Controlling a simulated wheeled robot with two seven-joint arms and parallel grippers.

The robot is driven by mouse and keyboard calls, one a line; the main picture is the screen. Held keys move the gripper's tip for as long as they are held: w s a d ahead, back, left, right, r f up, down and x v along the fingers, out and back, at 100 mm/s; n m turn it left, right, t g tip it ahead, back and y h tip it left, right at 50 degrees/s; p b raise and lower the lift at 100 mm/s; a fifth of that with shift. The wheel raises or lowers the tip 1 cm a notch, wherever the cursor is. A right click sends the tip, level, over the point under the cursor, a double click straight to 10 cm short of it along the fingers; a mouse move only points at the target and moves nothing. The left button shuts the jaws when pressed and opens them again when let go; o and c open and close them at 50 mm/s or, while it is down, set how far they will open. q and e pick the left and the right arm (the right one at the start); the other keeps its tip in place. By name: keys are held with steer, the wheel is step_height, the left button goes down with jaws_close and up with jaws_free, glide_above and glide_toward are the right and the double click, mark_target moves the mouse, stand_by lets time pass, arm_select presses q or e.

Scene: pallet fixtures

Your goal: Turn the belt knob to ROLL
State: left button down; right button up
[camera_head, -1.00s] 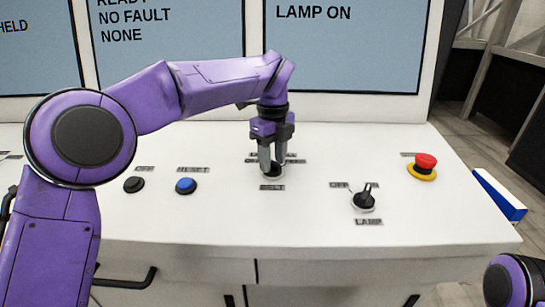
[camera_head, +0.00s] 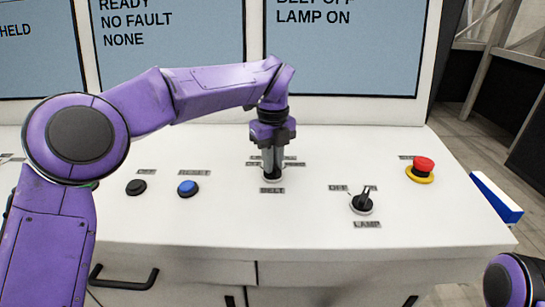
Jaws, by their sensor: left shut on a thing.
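The belt knob (camera_head: 272,178) sits on the white console above its BELT label (camera_head: 272,190). Only its base shows, because my left gripper (camera_head: 272,168) covers the rest. The left gripper points straight down and its fingers are shut on the knob. The position labels behind the knob are partly covered, so I cannot read where it points. A screen (camera_head: 340,50) behind shows LAMP ON, with a line above it, cut by the picture's top, that seems to read BELT OFF. My right gripper is out of view; only a piece of the right arm shows at bottom right.
A lamp knob (camera_head: 362,203) stands to the right, then a red stop button (camera_head: 423,165) on a yellow base. A black button (camera_head: 136,187) and a blue reset button (camera_head: 188,188) lie to the left. The console's front strip is clear.

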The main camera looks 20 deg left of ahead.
arm_select(q)
steer(key=m+p, duration=0.2)
steer(key=m, duration=0.2)
steer(key=shift+r+p, duration=0.1)
steer(key=shift+p, duration=0.25)
steer(key=m+p, duration=0.2)
steer(key=m, duration=0.1)
steer(key=shift+m, duration=0.3)
steer(key=shift+m+p, duration=0.6)
steer(key=shift+m, duration=0.1)
steer(key=shift+f, duration=0.2)
steer(key=c, duration=1.1)
jaws_free()
